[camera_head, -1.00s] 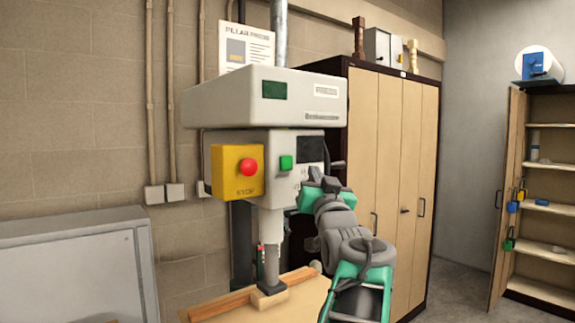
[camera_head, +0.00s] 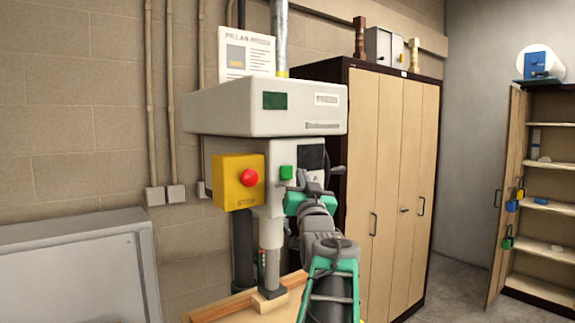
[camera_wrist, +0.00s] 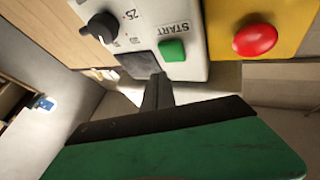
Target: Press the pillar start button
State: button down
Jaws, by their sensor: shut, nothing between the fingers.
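The pillar press (camera_head: 265,108) stands against the block wall. Its green start button (camera_head: 286,172) is on the front panel, right of the yellow box (camera_head: 228,183) with a red stop button (camera_head: 249,177). In the wrist view the green button (camera_wrist: 172,50) sits beside the START label, with the red button (camera_wrist: 255,40) to its right. My gripper (camera_head: 302,181) is shut and empty, close to the panel, just right of and slightly below the green button. In the wrist view its fingers (camera_wrist: 157,90) point toward the panel; a gap to the button shows there.
A black knob (camera_wrist: 101,27) is on the same panel. A wooden table (camera_head: 240,305) lies under the press column. A tall cabinet (camera_head: 390,160) stands behind on the right, and a grey cabinet (camera_head: 80,265) at the left.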

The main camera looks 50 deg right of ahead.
aim_at(292, 169)
jog(key=shift+w+d+f, duration=0.1)
jog(key=shift+w+d, duration=0.1)
jog(key=shift+w, duration=0.75)
jog(key=shift+w, duration=0.1)
dwell(1.2)
jog(key=shift+w+f, duration=0.1)
jog(key=shift+w, duration=0.05)
jog(key=shift+w+d, duration=0.1)
jog(key=shift+w, duration=0.05)
jog(key=shift+w+d+b, duration=0.1)
jog(key=shift+w+b, duration=0.25)
jog(key=shift+w, duration=0.15)
dwell(0.5)
jog(key=shift+s, duration=0.1)
jog(key=shift+s+b, duration=0.4)
jog(key=shift+b, duration=0.2)
jog(key=shift+s+a+b, duration=0.2)
jog(key=shift+s+b, duration=0.1)
jog(key=shift+s, duration=0.1)
jog(key=shift+s, duration=0.1)
